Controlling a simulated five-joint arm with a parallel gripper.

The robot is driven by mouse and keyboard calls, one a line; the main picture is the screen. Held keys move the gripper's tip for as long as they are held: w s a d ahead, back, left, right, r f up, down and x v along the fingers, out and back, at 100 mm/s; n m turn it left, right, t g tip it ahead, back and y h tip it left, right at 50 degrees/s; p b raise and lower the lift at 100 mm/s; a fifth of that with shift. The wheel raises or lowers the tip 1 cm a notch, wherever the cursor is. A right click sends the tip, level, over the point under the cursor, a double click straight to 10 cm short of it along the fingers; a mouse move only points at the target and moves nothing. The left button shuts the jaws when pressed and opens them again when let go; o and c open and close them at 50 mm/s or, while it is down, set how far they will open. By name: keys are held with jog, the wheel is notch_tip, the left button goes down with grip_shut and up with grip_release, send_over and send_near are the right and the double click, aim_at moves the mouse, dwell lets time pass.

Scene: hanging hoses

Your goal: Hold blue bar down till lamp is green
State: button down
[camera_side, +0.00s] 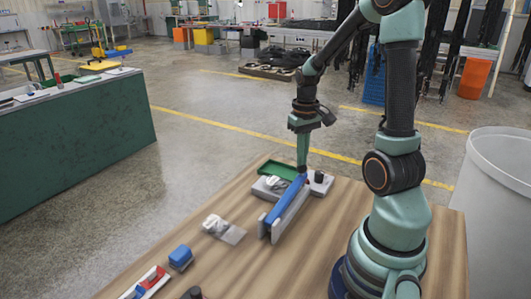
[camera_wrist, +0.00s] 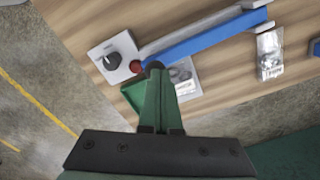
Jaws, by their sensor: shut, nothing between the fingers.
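The blue bar (camera_side: 284,201) lies lengthwise along a grey bracket (camera_side: 293,212) on the wooden table. It also shows in the wrist view (camera_wrist: 205,40). My gripper (camera_side: 303,168) points down, shut and empty, with its tips at the far end of the bar. In the wrist view the tips (camera_wrist: 155,68) overlap the bar's end; I cannot tell whether they press on it. A round red lamp (camera_wrist: 136,67) sits beside that end, on a light box (camera_wrist: 121,45) with a black knob (camera_wrist: 113,60). The lamp looks dark red, not green.
A green tray (camera_side: 278,169) stands behind the bar, with a clear bag beside it. Another bag (camera_side: 222,229), a blue block (camera_side: 181,257) and a red-and-white item (camera_side: 148,282) lie to the left. A large white bin (camera_side: 495,190) stands right of the table.

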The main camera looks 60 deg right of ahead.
jog(key=a+r, duration=0.5)
jog(key=r, duration=0.4)
jog(key=a+r, duration=0.5)
jog(key=r, duration=0.4)
jog(key=shift+a+r, duration=0.15)
jog(key=shift+a, duration=0.05)
dwell(1.8)
jog(key=w+a+f+n+t, duration=0.2)
jog(key=a+f+n+t, duration=0.3)
jog(key=a, duration=0.5)
jog(key=shift+a+f+n+t, duration=0.3)
jog(key=shift+a+f+n, duration=0.1)
jog(key=shift+n, duration=0.1)
